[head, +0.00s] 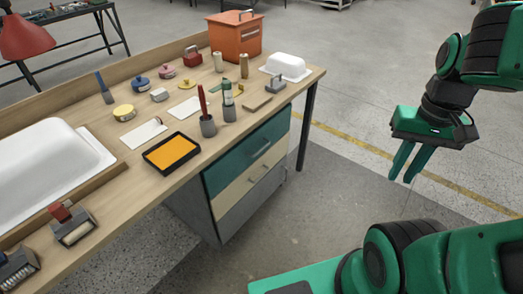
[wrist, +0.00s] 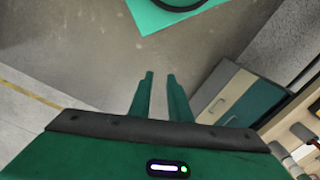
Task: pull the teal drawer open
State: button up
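The teal drawer (head: 248,156) is the top one in a cabinet under the wooden bench. It looks shut, with its front in line with the drawers below, and has a grey bar handle (head: 261,149). In the wrist view the teal drawer front (wrist: 257,104) is at the right. My gripper (head: 404,162) hangs in the air to the right of the bench, well apart from the drawer. Its two green fingers point down with a gap between them; in the wrist view the fingers (wrist: 159,97) hold nothing.
A cream drawer (head: 252,182) and a grey drawer (head: 252,205) sit below the teal one. The bench top (head: 222,139) carries stamps, cups, an orange box (head: 235,37) and white tub shells. A dark bench leg (head: 307,125) stands right of the drawers. Floor between gripper and cabinet is clear.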

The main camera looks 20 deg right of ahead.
jog(key=w+a+f+n+h, duration=0.1)
jog(key=w+f+n+h, duration=0.2)
jog(key=w+f, duration=0.45)
jog(key=w+f+n+h, duration=0.2)
jog(key=w+f+n, duration=0.15)
jog(key=w, duration=0.75)
jog(key=w+a+f+n+h, duration=0.1)
jog(key=w+f+n+h, duration=0.15)
jog(key=w+f, duration=0.5)
jog(key=n+t+h, duration=0.1)
jog(key=n+t, duration=1.2)
jog(key=n, duration=0.2)
send_near(260, 151)
jog(key=x, duration=1.2)
jog(key=shift+s, duration=0.1)
